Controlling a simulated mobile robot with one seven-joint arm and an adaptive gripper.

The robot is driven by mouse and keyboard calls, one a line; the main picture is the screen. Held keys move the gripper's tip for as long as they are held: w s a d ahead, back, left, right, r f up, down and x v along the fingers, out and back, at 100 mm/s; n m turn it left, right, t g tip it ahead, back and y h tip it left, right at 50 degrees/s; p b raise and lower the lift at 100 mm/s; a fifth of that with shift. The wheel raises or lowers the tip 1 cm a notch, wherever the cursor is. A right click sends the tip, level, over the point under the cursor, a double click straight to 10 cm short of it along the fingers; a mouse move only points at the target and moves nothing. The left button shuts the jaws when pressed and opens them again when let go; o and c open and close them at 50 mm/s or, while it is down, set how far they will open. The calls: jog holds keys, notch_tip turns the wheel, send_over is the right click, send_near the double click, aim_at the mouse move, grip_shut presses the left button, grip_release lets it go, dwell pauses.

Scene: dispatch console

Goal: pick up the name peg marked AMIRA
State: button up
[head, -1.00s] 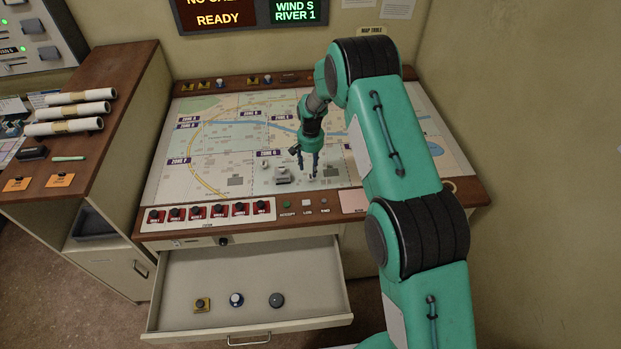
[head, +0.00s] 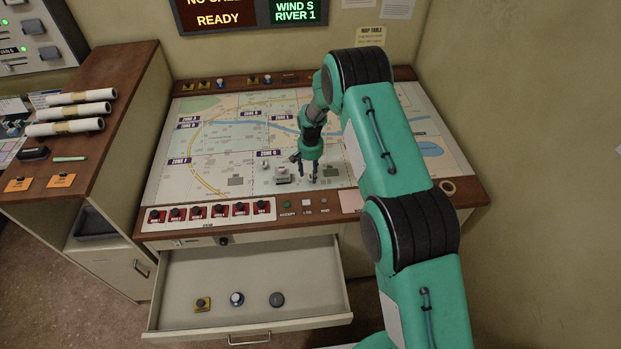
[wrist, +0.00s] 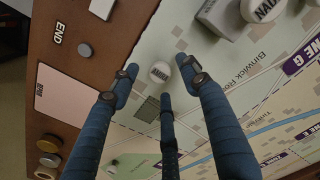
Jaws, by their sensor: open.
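A round white peg (wrist: 160,72) with dark lettering stands on the map, its top showing between my fingertips in the wrist view. The lettering is too small and turned for me to read surely. My gripper (wrist: 157,78) is open, with blue fingers around the peg and no clear contact. In the head view my gripper (head: 307,181) points down at the map's near part, and its fingers hide the peg there. A second lettered peg (wrist: 262,10) is by a grey block (wrist: 217,16) at the wrist view's top edge; that block (head: 282,179) is left of my gripper in the head view.
The map table (head: 215,145) has a row of red switches (head: 208,212) along its front edge. Below, an open drawer (head: 315,265) holds several knobs. A tape ring (head: 447,187) lies at the right. Paper rolls (head: 70,112) lie on the left cabinet.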

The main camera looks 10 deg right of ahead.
aim_at(311, 176)
jog(key=shift+f, duration=1.6)
jog(key=c, duration=0.9)
